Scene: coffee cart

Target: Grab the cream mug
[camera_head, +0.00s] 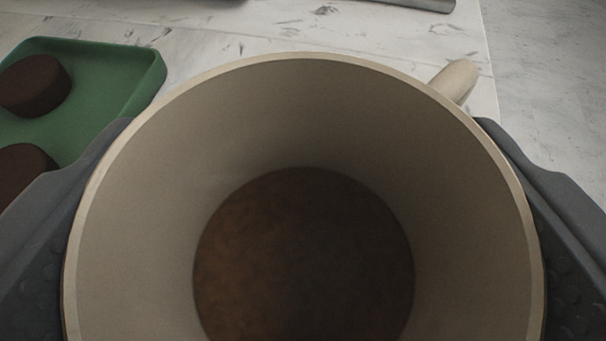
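The cream mug (300,115) fills the middle of the view, seen from above into its open top. Its inside is beige, with a dark brown bottom. Its handle (456,80) points to the upper right, away from me. My gripper (303,185) has one dark grey finger on each side of the mug. Both fingers lie against its outer wall, with no gap visible, so it looks shut on the mug. The mug's outer side and base are hidden.
A green tray (115,82) with two dark brown round pieces (36,85) is at the left, close to my left finger. The marble-patterned white top (225,45) ends in an edge at the right. Part of a grey metal object (425,4) shows at the top.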

